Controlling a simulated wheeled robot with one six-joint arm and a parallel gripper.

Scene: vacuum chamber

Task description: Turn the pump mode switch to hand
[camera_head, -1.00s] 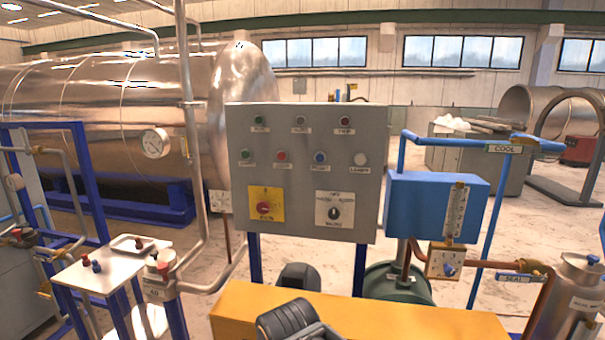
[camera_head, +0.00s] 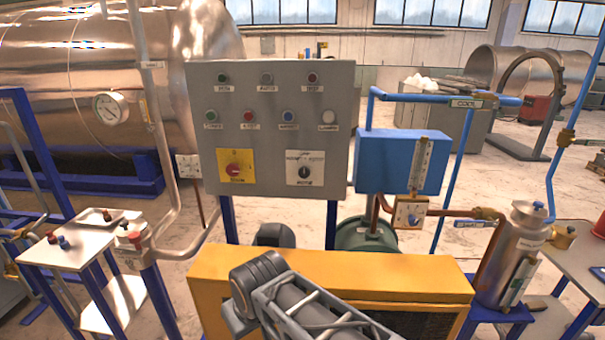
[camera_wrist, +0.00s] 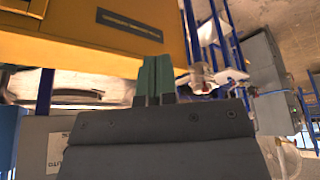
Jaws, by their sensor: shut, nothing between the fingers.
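The pump mode switch (camera_head: 304,173) is a small black knob on a white plate, low on the right of the grey control panel (camera_head: 335,120). Its pointer looks roughly upright, but the lettering is too small to read surely. My gripper (camera_wrist: 152,65) shows in the wrist view with its greenish fingers shut together and nothing between them. It is beside a yellow housing and apart from the switch, which I cannot make out in the wrist view. In the head view my arm is low in front of the panel, and the fingers cannot be made out.
A yellow cabinet (camera_head: 330,275) stands between me and the panel. A red knob on a yellow plate (camera_head: 236,170) is left of the switch. Several buttons and lamps sit above. A blue box (camera_head: 400,160) with piping is at right, a small white table (camera_head: 75,245) at left.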

